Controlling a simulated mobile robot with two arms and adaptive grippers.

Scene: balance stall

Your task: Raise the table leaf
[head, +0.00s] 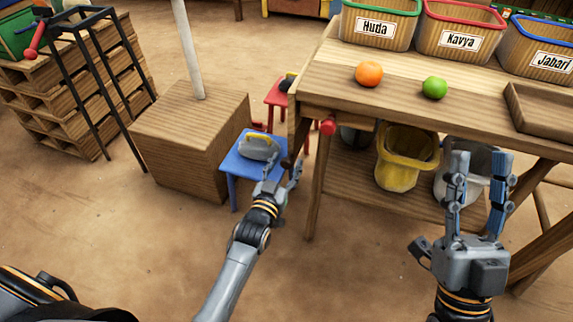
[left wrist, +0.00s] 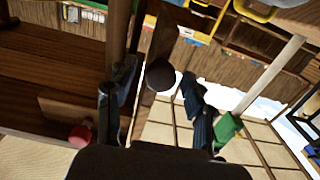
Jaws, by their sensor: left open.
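The wooden table (head: 450,108) stands on the right in the head view. Its leaf (head: 299,135) seems to hang down at the left end, seen nearly edge-on. A red knob (head: 328,127) sits on the table's front near that end; it also shows in the left wrist view (left wrist: 80,136). My left gripper (head: 282,172) is open by the leaf's lower part. In the left wrist view, a dark round knob (left wrist: 160,75) shows between its open fingers (left wrist: 158,103), in front of a wooden strip; contact cannot be told. My right gripper (head: 481,165) is open and empty before the table.
An orange (head: 369,73) and a green fruit (head: 434,87) lie on the tabletop, with named crates (head: 381,22) behind and a wooden tray (head: 540,112) at right. A blue stool (head: 237,165) with a grey object and a wooden block (head: 185,140) stand left of the leaf.

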